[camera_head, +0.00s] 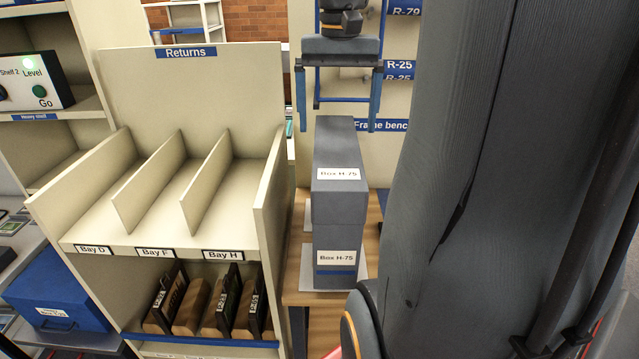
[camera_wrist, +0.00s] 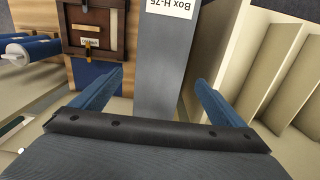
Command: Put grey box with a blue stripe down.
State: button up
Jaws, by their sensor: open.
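The grey box with a blue stripe (camera_head: 338,215), labelled Box H-75, stands upright on a light mat on a wooden table, in the middle of the head view. The blue stripe runs around its lower part. My gripper (camera_head: 338,128) is open, its two blue fingers one on each side of the box's far top end, with a gap on both sides. In the wrist view, the grey box (camera_wrist: 166,65) shows between the open fingers of my gripper (camera_wrist: 160,85), its label upside down. No finger visibly touches it.
The Returns rack (camera_head: 185,100) with Bay D, Bay F and Bay H stands left of the box, its bays empty. Dark, wood-edged items fill the shelf below. A blue box (camera_head: 55,290) lies at lower left. Bare wooden table (camera_head: 375,240) shows beside the mat.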

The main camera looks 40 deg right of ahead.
aim_at(337, 145)
jog(key=shift+w+f, duration=0.1)
jog(key=shift+f, duration=0.25)
jog(key=shift+f+p, duration=0.75)
jog(key=shift+f, duration=2.7)
jog(key=c, duration=2)
jog(key=shift+c, duration=0.8)
jog(key=shift+r, duration=0.1)
